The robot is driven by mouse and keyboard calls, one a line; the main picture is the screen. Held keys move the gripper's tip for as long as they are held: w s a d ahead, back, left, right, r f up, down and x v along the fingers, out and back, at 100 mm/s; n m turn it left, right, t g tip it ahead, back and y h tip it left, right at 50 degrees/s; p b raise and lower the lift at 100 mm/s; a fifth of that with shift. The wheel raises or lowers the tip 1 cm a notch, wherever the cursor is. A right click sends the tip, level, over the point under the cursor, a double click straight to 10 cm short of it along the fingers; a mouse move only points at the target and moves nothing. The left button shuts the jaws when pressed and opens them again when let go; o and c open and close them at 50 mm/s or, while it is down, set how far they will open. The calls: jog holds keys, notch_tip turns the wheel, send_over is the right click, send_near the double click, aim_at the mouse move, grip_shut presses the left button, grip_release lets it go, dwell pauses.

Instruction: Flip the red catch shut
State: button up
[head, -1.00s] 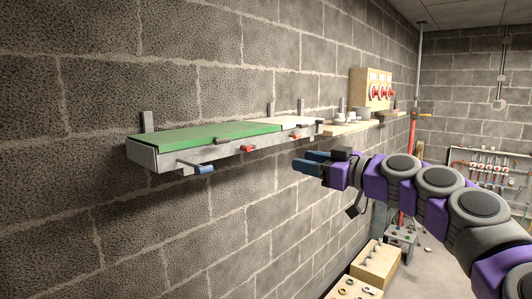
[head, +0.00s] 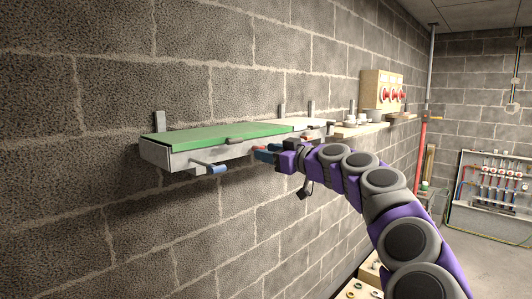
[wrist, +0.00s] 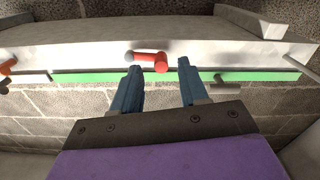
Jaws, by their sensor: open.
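The red catch (wrist: 150,60) shows in the wrist view on the pale front face of the wall-mounted tray (wrist: 80,54). Its grey pivot end is at the left, and its red sleeve lies roughly sideways along the face. My gripper (wrist: 160,66) is open, its two blue fingers pointing at that face. The red sleeve's end shows between the fingertips, and the left fingertip is close to the catch; I cannot tell if they touch. In the head view my gripper (head: 267,152) is at the tray's front, largely hiding the catch (head: 261,147).
The tray has a green lid (head: 210,139). A blue-tipped lever (head: 217,169) sticks out near its left end, and a grey-brown handle (head: 234,140) lies at the lid's front edge. A wooden shelf (head: 360,129) with pale pots is farther along the wall. The space below the tray is open.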

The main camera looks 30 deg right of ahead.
jog(key=shift+x, duration=0.75)
jog(key=shift+c, duration=0.4)
grip_shut()
